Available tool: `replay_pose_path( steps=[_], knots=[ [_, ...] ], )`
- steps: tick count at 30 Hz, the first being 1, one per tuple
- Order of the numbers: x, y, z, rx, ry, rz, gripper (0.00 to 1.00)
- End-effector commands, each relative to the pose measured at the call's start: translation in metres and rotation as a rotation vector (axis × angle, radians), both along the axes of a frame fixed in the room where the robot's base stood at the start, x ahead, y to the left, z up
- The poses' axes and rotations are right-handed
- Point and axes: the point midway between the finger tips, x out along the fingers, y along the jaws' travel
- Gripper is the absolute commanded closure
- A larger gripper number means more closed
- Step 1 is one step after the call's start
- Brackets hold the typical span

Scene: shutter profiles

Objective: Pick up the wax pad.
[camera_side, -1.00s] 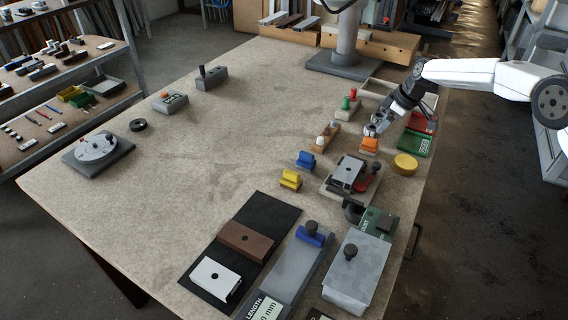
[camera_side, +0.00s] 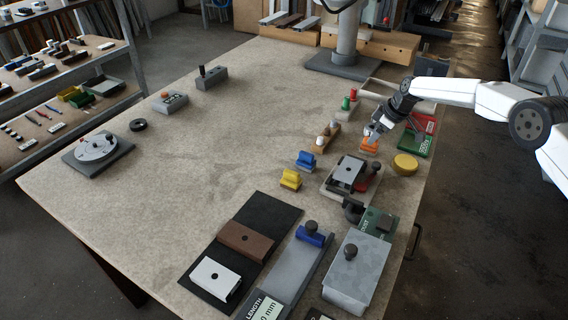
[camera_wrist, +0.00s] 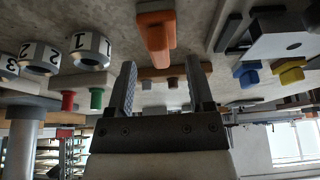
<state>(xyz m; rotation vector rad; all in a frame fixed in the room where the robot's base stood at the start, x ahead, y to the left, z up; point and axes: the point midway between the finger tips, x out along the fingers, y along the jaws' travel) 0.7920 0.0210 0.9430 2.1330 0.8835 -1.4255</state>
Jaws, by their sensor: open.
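No readable label marks the wax pad. The orange block with a raised grip (camera_side: 368,147), also in the wrist view (camera_wrist: 155,32), is the pad-like thing closest to my gripper. Similar blue (camera_side: 305,161) and yellow (camera_side: 290,180) blocks stand to its left and nearer the side camera. My gripper (camera_side: 372,134) is just above the orange block and partly covers it in the side view. In the wrist view my two fingers (camera_wrist: 160,66) are apart with nothing held, and the orange grip shows ahead between them. I cannot tell whether they touch it.
A round yellow disc (camera_side: 405,165) and a green box (camera_side: 412,146) are close on the right. A wooden rack with pegs (camera_side: 326,138) stands to the left. A grey fixture with a plate (camera_side: 350,173) is in front. The table's middle left is clear.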

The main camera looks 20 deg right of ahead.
Motion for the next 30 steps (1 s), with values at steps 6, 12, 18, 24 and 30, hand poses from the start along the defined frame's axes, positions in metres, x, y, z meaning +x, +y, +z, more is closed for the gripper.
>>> replay_pose_path(
  steps=[6,12,18,24,30],
  knots=[
    [0.005,0.005,-0.018,0.000,0.000,0.001,0.32],
    [0.007,0.007,-0.024,0.000,0.000,0.000,0.32],
    [0.007,0.008,-0.025,0.000,0.000,0.000,0.32],
    [0.007,0.007,-0.025,0.000,0.000,0.000,0.32],
    [0.007,0.007,-0.025,0.000,0.000,0.000,0.58]
  ],
)
